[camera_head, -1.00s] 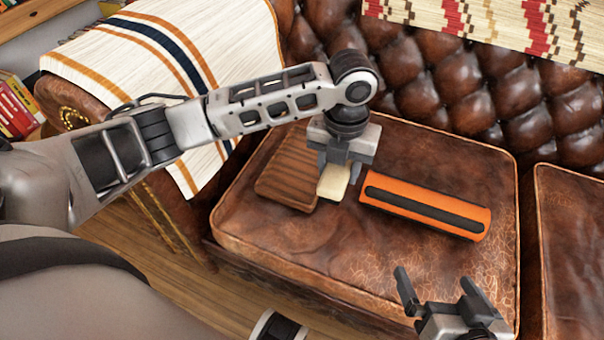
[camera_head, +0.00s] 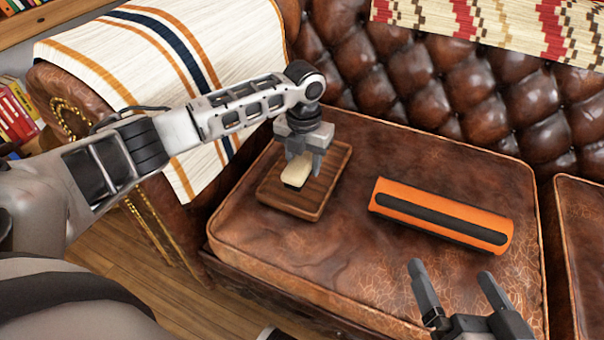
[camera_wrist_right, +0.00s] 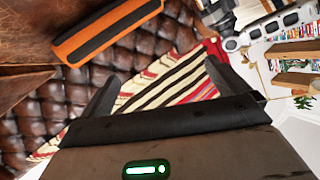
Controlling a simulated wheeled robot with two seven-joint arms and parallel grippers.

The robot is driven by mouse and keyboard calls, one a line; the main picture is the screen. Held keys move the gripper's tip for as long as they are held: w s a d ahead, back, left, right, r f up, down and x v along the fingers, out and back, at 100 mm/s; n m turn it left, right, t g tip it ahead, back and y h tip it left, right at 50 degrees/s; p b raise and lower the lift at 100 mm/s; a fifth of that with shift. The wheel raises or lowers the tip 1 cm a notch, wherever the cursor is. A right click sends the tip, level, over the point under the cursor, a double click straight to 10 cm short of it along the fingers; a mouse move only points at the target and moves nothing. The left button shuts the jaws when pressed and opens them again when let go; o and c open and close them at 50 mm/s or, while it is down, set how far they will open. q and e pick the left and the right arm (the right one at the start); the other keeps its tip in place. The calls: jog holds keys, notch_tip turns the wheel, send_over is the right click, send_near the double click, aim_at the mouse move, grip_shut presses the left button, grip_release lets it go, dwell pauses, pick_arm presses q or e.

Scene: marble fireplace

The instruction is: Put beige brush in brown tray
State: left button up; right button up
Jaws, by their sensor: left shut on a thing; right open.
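The beige brush (camera_head: 297,171) is held in my left gripper (camera_head: 304,165), which is shut on it. The brush is over the brown tray (camera_head: 322,190), a wooden tray on the leather seat's left part. I cannot tell whether the brush touches the tray floor. Part of the brush is hidden by the fingers. My right gripper (camera_head: 452,283) is open and empty at the lower right, over the front of the seat. Its two fingers also show in the right wrist view (camera_wrist_right: 160,95).
An orange case with a black strip (camera_head: 440,216) lies on the seat to the right of the tray. The tufted backrest (camera_head: 440,90) rises behind. A striped blanket (camera_head: 130,70) covers the left armrest. The seat between case and tray is clear.

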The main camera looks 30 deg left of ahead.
pick_arm(q)
jog(key=f, duration=0.2)
jog(key=f+b, duration=0.1)
jog(key=shift+a+f, duration=0.2)
jog(key=shift+f, duration=0.15)
pick_arm(e)
jog(key=shift+a+r+y, duration=0.2)
jog(key=shift+y, duration=0.1)
pick_arm(q)
jog(key=o, duration=0.9)
jog(key=shift+f, duration=0.1)
notch_tip(320, 180, up, 4)
jog(key=shift+w+f+p, duration=0.1)
jog(key=shift+f+p, duration=0.1)
jog(key=shift+p, duration=0.45)
notch_tip(320, 180, up, 9)
jog(key=p, duration=0.3)
jog(key=shift+f, duration=0.15)
pick_arm(e)
jog(key=shift+s+d+f+n+g+h, duration=0.2)
jog(key=shift+d+f+n+g+h, duration=0.2)
jog(key=shift+d+f+n+h, duration=0.35)
